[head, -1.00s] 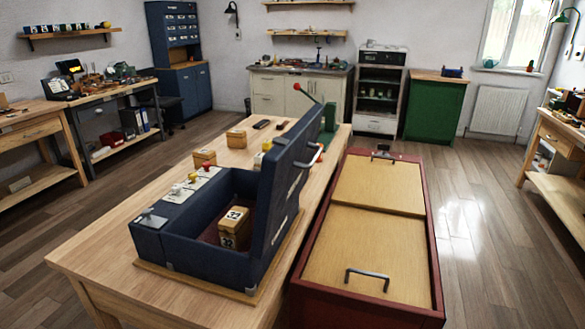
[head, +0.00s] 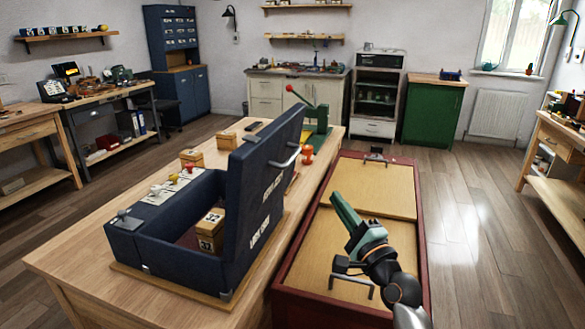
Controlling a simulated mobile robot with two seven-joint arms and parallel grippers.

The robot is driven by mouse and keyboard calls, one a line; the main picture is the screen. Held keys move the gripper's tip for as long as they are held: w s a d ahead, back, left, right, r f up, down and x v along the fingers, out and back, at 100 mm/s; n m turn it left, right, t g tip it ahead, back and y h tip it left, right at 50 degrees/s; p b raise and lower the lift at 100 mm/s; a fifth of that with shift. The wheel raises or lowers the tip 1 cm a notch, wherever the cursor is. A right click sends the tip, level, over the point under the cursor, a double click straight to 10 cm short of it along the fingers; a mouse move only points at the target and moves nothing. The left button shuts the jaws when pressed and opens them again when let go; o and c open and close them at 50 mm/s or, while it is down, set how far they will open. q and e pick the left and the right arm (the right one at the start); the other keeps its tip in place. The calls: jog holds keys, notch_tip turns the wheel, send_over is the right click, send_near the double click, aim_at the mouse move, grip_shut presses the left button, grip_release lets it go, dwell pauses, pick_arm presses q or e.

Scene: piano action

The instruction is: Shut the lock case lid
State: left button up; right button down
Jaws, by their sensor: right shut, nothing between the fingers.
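The dark blue lock case (head: 185,268) sits on a wooden board on the workbench. Its lid (head: 262,205) stands open, roughly upright along the case's right side, with a light handle (head: 285,158) and white lettering on its outer face. A wooden block with number labels (head: 209,232) is inside the case. My right gripper (head: 337,200) is shut and empty, over the red-framed chest to the right of the lid and apart from it. My left gripper is out of view.
The red-framed chest (head: 284,305) with tan panels stands beside the workbench (head: 75,268). Wooden blocks (head: 192,158), a green device with a red-knobbed lever (head: 317,122) and an orange item (head: 307,154) are on the bench. The floor at right is clear.

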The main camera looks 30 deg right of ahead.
jog(key=a+p+x, duration=0.2)
jog(key=x, duration=1)
jog(key=shift+w+a+r, duration=0.25)
jog(key=shift+a+r, duration=0.05)
jog(key=shift+r, duration=0.05)
jog(key=shift+w+r, duration=0.1)
